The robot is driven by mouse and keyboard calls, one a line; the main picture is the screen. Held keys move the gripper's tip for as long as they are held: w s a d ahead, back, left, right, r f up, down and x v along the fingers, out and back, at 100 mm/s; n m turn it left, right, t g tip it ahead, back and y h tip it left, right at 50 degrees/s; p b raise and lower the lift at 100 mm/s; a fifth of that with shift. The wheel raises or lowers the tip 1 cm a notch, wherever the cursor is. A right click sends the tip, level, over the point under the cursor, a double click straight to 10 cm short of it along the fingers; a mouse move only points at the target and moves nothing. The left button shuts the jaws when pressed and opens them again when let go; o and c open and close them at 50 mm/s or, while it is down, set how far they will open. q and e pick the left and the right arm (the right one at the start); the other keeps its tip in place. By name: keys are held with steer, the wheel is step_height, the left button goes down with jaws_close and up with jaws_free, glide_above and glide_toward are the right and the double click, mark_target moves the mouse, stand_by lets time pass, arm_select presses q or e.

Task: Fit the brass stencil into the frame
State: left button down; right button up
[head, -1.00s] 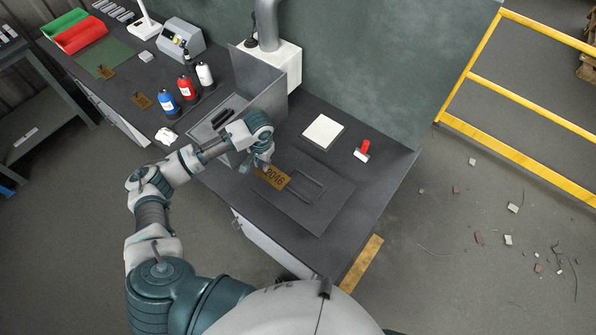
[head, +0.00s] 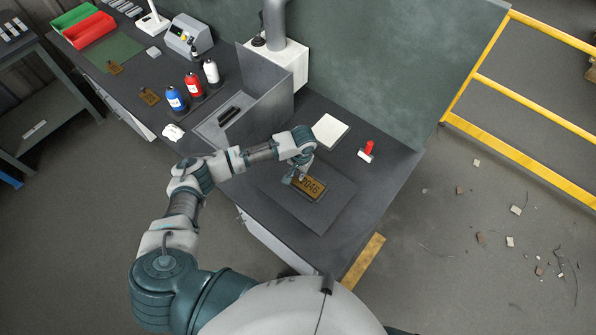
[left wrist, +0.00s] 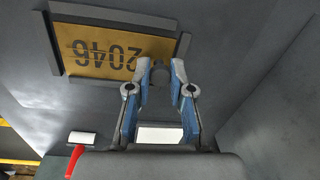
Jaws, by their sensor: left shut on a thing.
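The brass stencil (head: 314,188), with cut-out digits 2046, lies over the opening of the dark frame (head: 321,202) on a flat grey plate. In the left wrist view the stencil (left wrist: 90,45) shows upside down, with dark frame bars (left wrist: 115,16) along its sides. It looks roughly lined up with the frame; I cannot tell whether it is fully seated. My left gripper (head: 290,180) is at the stencil's left end in the head view. My right gripper is out of view.
A white pad (head: 330,131) and a red-handled tool (head: 367,151) lie behind the plate. The bench's right end is clear.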

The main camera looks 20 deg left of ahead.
arm_select(q)
steer(key=c, duration=1)
jaws_free()
steer(key=shift+c, duration=0.2)
steer(key=shift+r, duration=0.1)
step_height(320, 180, up, 12)
steer(key=d, duration=0.1)
steer(key=shift+b, duration=0.4)
steer(key=shift+s, duration=0.2)
